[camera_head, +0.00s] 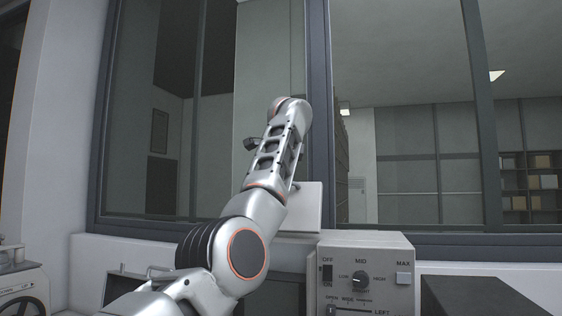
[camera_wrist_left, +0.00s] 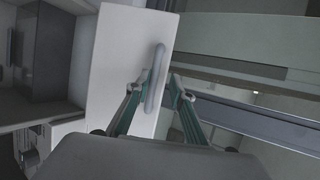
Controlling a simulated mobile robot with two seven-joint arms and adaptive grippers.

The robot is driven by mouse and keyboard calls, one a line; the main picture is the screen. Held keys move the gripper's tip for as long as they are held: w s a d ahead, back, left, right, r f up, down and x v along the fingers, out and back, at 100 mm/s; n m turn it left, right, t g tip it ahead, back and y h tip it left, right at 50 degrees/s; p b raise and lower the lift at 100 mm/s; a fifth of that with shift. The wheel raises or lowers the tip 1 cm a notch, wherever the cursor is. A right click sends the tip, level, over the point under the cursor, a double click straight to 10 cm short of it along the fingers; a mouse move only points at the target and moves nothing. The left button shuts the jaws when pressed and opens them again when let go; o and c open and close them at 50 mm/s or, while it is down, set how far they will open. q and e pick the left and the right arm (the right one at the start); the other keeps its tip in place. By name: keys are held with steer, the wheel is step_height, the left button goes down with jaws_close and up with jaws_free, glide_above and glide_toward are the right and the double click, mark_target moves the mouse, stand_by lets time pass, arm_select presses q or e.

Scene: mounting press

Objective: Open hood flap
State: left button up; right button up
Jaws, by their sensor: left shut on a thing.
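The hood flap (camera_wrist_left: 125,50) is a pale, flat panel with a grey bar handle (camera_wrist_left: 155,75) in the left wrist view. My left gripper (camera_wrist_left: 158,84) has its two fingers on either side of the handle and is shut on it. In the head view, part of the white flap (camera_head: 308,212) shows behind my left arm, standing up at a steep tilt above the machine. My arm hides the rest of it and most of the gripper there. How far the flap is open cannot be told. My right gripper is not in view.
A grey control box (camera_head: 365,265) with a knob and switches stands just right of my left arm. A dark flat-topped block (camera_head: 475,297) is at the lower right. A large window with dark frames (camera_head: 319,120) rises behind. Another machine (camera_head: 22,290) is at the far left.

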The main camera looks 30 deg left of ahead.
arm_select(q)
steer(key=v, duration=1)
steer(key=shift+s+d+r, duration=0.15)
steer(key=shift+d+r, duration=0.05)
steer(key=shift+d, duration=0.05)
steer(key=shift+f, duration=0.1)
